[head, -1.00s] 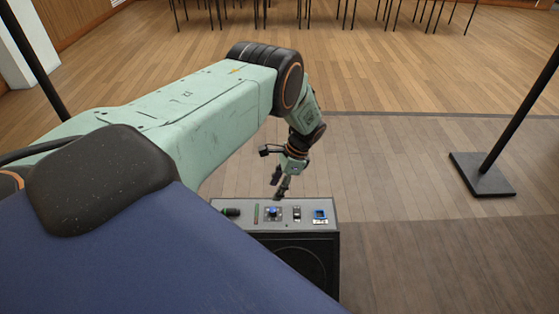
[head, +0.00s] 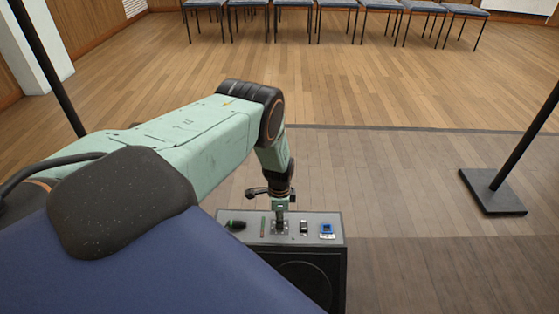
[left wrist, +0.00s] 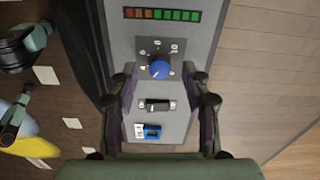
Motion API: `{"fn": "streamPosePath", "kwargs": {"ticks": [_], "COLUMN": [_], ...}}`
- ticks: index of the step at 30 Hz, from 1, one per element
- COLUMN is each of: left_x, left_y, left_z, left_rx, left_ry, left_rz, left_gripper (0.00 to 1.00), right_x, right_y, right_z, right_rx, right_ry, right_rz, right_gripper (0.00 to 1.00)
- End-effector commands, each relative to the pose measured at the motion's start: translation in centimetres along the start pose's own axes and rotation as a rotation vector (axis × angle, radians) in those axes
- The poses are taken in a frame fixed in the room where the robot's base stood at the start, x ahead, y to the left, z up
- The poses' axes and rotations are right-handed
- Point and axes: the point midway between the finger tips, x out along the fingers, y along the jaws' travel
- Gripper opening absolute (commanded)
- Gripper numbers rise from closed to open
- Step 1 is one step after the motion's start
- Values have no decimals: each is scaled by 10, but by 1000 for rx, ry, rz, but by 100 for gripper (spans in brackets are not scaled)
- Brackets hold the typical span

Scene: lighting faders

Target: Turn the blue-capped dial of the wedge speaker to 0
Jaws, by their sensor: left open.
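The wedge speaker (head: 316,260) stands on the floor with its grey control panel (head: 313,227) facing up. The blue-capped dial (left wrist: 160,69) shows in the left wrist view, on a dark plate with small light markings around it; I cannot read the markings or the dial's setting. In the head view my gripper hides the dial. My left gripper (head: 280,229) points down over the dial. In the left wrist view its fingers (left wrist: 162,74) are apart, one on each side of the dial, with gaps between. My right gripper is not in view.
A stand base (head: 491,191) sits on the floor at right. Chairs (head: 319,5) line the back, with open floor between.

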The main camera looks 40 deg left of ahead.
Motion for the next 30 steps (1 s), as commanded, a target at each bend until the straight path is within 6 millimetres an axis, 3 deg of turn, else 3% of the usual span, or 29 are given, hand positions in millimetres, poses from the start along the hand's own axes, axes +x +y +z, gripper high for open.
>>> {"fn": "streamPosePath", "kwargs": {"ticks": [6,15,30], "left_x": [16,16,16], "left_y": [0,0,0], "left_z": [0,0,0], "left_rx": [0,0,-1], "left_ry": [0,0,0], "left_rz": [1,1,1], "left_gripper": [48,48,5], "right_x": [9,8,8], "right_y": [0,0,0], "right_z": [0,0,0], "right_rx": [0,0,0], "right_ry": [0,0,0], "right_rz": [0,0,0], "right_gripper": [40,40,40]}}
